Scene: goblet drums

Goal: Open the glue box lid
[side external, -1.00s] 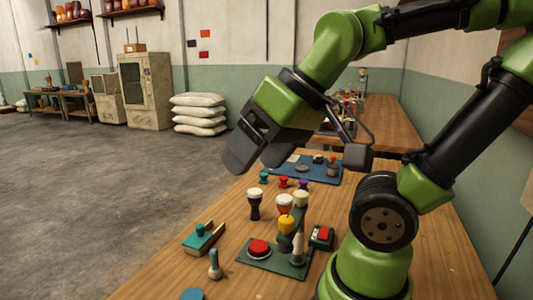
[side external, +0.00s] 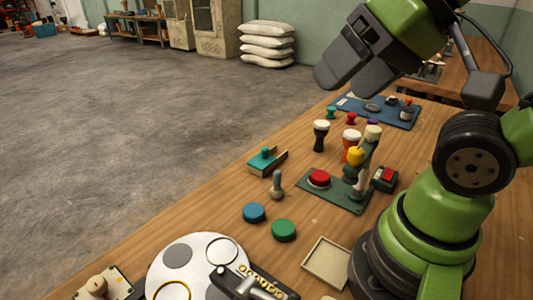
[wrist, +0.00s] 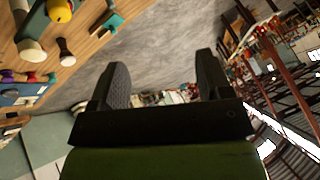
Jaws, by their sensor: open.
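I cannot tell for sure which thing is the glue box. A small teal-topped box (side external: 262,161) with a knob on top and a wooden stick beside it lies near the table's left edge in the side view. A teal piece also shows at the top of the wrist view (wrist: 112,24). A dark box with a red top (side external: 387,176) stands right of the green press plate (side external: 345,196). My gripper (side external: 345,78) is open and empty, high above the table's far part. Its two fingers (wrist: 163,70) stand wide apart in the wrist view, with nothing between them.
Two goblet drums (side external: 321,134) (side external: 351,141) stand behind the press with its red button (side external: 319,178). A blue mat (side external: 378,110) lies farther back. Blue (side external: 254,212) and green (side external: 284,230) discs, a shallow tray (side external: 326,262) and a white round plate (side external: 200,265) are nearer.

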